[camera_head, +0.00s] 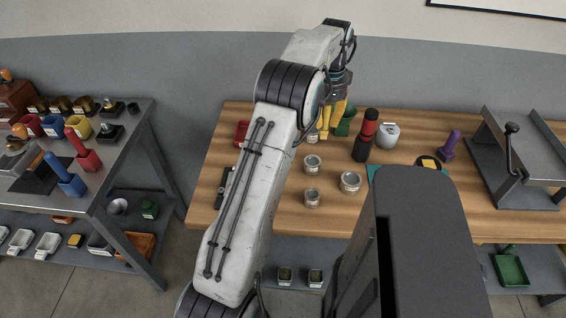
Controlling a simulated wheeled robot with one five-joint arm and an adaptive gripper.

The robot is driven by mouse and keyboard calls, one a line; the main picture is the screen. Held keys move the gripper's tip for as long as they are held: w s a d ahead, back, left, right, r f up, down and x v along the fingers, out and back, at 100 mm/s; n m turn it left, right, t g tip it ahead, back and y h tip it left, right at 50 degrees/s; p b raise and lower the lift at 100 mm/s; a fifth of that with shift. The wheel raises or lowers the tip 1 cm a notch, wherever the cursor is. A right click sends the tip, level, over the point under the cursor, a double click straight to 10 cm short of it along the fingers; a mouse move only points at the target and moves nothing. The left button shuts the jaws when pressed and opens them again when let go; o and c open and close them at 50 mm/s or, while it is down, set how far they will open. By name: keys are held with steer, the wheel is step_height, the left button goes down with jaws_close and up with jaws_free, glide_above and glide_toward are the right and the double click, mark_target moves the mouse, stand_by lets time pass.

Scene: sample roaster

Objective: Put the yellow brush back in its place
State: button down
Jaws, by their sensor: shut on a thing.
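My gripper (333,101) is over the wooden table, pointing down, and is shut on a yellow thing (326,118) that appears to be the yellow brush. The arm and jaws hide much of it, and I cannot tell whether it touches the table. On the metal bench at the left, a red brush (75,141) stands in a red block (89,161) and a blue brush (56,166) in a blue block (73,186). A small yellow container (78,126) sits behind them with no handle showing in it.
On the wooden table (225,155), a green object (345,122) is beside the gripper. A red and black cylinder (366,135), a white pot (387,135) and several tins (350,182) stand nearby. A floor gap separates table and bench (143,115).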

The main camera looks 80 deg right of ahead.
steer(key=shift+a, duration=0.25)
steer(key=shift+w+a+f, duration=0.1)
steer(key=shift+w+f, duration=0.05)
steer(key=shift+f, duration=0.05)
steer(key=shift+w+f, duration=5.3)
steer(key=shift+w, duration=0.2)
steer(key=shift+f, duration=0.2)
steer(key=c, duration=1.1)
jaws_free()
steer(key=shift+r, duration=0.1)
step_height(320, 180, up, 12)
